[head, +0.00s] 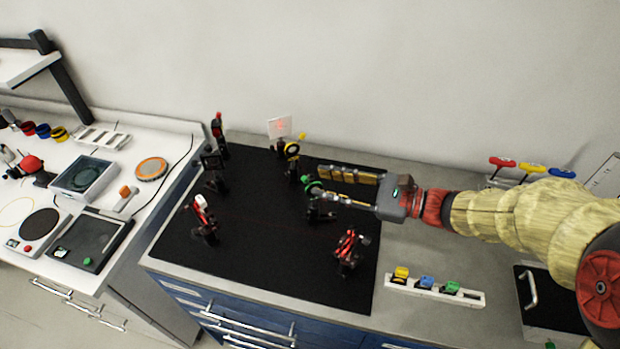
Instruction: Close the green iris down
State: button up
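The green iris (313,187) is a small ring with green on it, on a dark post on the right part of the black breadboard. My gripper (319,183) reaches in from the right at the height of the iris, with its two long fingers apart. The lower finger's tip is at or very near the green ring; I cannot tell whether it touches. The upper, gold-coloured finger lies behind it in the picture. Nothing shows between the fingers. The iris's lever and how wide its opening is are too small to make out.
A yellow-ringed mount (292,150) stands just behind the iris. A white card (280,127) with a red spot is at the back. Red-and-black mounts stand front left (204,218) and front right (348,248). A white holder (468,296) with coloured pieces lies right of the black breadboard (270,270).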

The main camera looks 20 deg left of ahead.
jog(key=d, duration=0.6)
jog(key=shift+r, duration=0.25)
